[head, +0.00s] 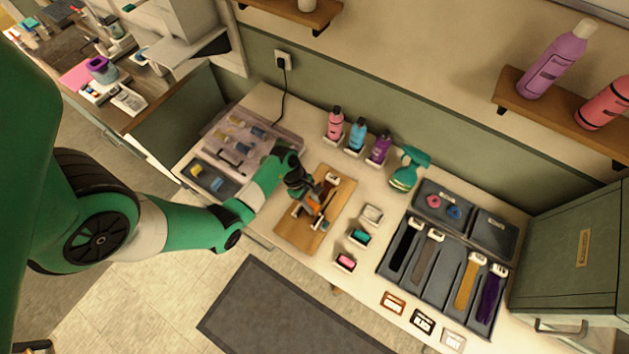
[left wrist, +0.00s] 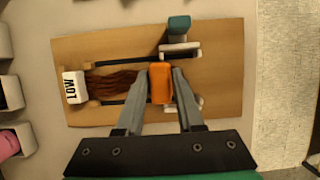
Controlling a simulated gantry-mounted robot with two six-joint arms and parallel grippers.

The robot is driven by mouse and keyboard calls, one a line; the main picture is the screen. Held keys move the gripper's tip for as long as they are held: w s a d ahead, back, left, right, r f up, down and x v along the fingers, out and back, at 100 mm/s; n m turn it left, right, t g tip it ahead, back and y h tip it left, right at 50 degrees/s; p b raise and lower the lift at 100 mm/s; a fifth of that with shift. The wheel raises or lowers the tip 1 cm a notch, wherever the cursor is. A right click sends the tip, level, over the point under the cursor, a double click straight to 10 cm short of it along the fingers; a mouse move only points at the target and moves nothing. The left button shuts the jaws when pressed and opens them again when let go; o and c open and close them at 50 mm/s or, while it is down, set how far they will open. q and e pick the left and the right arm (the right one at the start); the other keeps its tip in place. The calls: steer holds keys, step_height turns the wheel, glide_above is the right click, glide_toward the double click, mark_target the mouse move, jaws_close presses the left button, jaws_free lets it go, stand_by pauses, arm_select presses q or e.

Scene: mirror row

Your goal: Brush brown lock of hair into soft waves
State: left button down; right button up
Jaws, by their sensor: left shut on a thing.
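The brown lock of hair (left wrist: 118,82) lies stretched along a wooden board (left wrist: 95,48), under a white lettered end tag (left wrist: 75,86). In the head view the board (head: 290,232) lies in the middle of the counter, and my left gripper (head: 316,207) is low over it. In the left wrist view my left gripper (left wrist: 160,84) is shut on an orange handle (left wrist: 161,92) at the end of the lock away from the tag. Whether bristles touch the hair is hidden. My right gripper is not in view.
A grey tray (head: 448,268) with several coloured locks lies to the right. Small holders (head: 360,236) stand beside the board.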

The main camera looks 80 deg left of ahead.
arm_select(q)
steer(key=shift+s+d, duration=0.2)
steer(key=shift+s+d+f, duration=0.1)
steer(key=shift+s+d, duration=0.6)
steer(key=shift+s, duration=0.1)
steer(key=shift+s+d, duration=0.75)
steer(key=shift+s, duration=0.1)
steer(key=shift+r, duration=2.1)
